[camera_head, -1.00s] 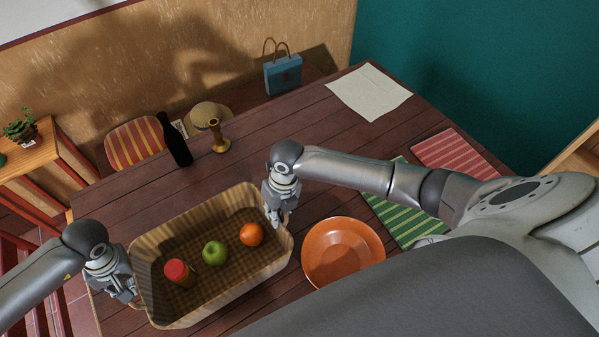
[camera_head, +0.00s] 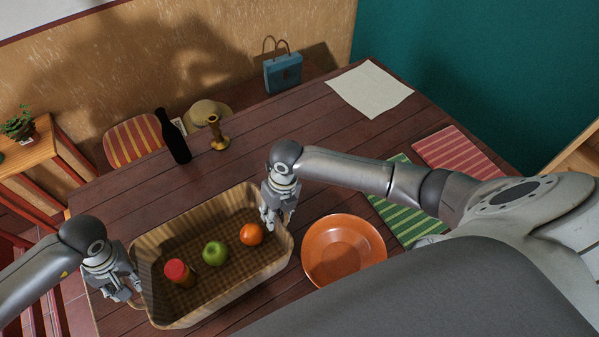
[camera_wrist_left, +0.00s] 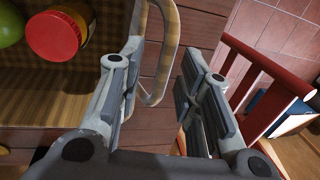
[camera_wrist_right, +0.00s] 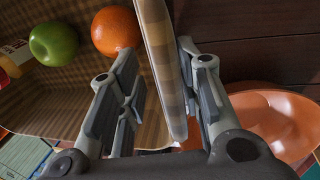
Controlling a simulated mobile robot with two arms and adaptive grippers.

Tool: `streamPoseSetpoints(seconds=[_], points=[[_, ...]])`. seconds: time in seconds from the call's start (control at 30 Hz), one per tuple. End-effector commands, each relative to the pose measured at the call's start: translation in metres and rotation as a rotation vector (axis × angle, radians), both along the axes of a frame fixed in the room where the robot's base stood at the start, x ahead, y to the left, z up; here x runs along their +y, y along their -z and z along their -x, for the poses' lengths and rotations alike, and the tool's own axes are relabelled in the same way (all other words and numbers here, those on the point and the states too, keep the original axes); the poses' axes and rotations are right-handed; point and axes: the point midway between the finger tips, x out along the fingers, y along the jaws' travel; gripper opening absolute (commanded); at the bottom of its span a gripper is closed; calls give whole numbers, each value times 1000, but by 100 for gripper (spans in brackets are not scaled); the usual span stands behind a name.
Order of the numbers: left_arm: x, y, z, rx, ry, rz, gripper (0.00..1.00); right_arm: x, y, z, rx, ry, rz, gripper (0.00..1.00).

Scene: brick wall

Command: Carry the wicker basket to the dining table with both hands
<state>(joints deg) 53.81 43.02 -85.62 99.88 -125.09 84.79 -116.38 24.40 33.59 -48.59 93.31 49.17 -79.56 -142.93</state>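The wicker basket (camera_head: 212,303) stands on the dark wooden dining table (camera_head: 330,140). Inside lie a red-lidded jar (camera_head: 179,272), a green apple (camera_head: 215,253) and an orange (camera_head: 251,234). My left gripper (camera_head: 126,291) is at the basket's left end. In the left wrist view its fingers are apart, with the looped handle (camera_wrist_left: 168,50) between or just beyond them. My right gripper (camera_head: 277,222) is at the right end. Contact cannot be told.
An orange plate (camera_head: 343,250) is close to the basket's right. Striped green (camera_head: 405,215) and red (camera_head: 455,152) mats lie at right. The table's back middle is clear.

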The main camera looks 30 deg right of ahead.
Motion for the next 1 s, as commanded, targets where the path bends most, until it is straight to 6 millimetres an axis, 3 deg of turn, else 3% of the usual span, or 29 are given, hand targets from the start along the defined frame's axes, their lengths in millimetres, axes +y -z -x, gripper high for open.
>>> streamPoseSetpoints(seconds=[0.3, 0.5, 0.77, 1.0], points=[[-14, -67, -2, -5, 4, 3, 33, -1, 0, 0, 0, 1, 2, 33], [-20, -96, -2, -5, 4, 4, 33, -1, 0, 0, 0, 1, 2, 33], [-22, -107, -1, -3, 4, 3, 33, -4, -12, -2, -4, 2, 2, 33], [-22, -107, -1, -2, 3, 3, 33, -14, -60, -3, -5, 0, 4, 33]])
